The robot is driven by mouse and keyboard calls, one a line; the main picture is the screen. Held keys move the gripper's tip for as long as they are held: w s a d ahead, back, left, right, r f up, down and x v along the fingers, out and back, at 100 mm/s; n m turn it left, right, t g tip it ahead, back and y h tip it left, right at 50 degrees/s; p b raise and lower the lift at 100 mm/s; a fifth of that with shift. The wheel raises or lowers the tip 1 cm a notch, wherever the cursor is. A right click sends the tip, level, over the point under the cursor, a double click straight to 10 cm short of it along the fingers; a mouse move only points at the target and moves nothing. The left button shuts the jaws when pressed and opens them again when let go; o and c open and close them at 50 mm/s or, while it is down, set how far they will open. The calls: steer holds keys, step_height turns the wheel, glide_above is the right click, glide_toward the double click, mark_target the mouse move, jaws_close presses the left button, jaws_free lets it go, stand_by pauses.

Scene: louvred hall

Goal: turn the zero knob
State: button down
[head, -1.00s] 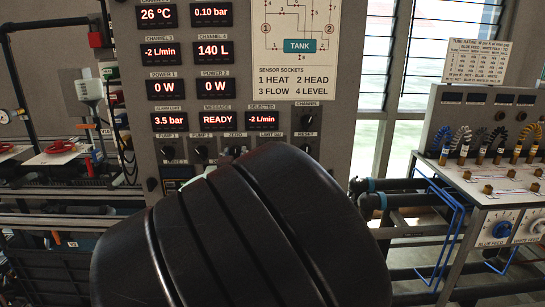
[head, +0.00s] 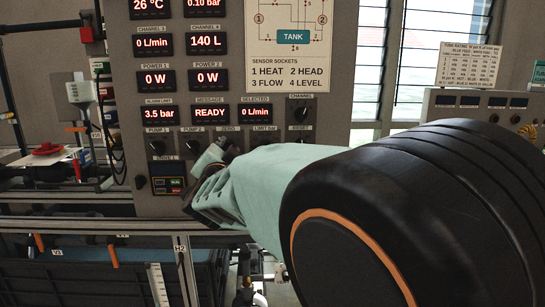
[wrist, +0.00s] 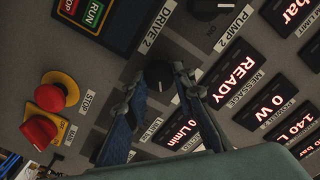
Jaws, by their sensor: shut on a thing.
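The zero knob (wrist: 158,75) is a small dark round knob on the grey panel, in the row below the displays. In the wrist view it sits between the two fingertips of my gripper (wrist: 160,78), which is shut on it. In the head view my gripper (head: 214,155) reaches the panel at the ZERO label; its fingers and my arm hide most of the knob. The SELECTED display (head: 255,113) reads 0 L/min, and the CHANNEL 3 display (head: 153,43) also reads 0 L/min.
The PUMP 2 knob (wrist: 208,6) is close by on one side. A green and red RUN/STOP panel (head: 167,185) lies below left. A rail (head: 80,224) runs below.

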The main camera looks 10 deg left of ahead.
steer(key=shift+f+m+b, duration=0.15)
steer(key=shift+m+b, duration=0.2)
steer(key=shift+m, duration=0.35)
steer(key=c, duration=1.6)
jaws_free()
steer(key=shift+s, duration=0.15)
steer(key=v, duration=0.7)
steer(key=shift+s, duration=0.15)
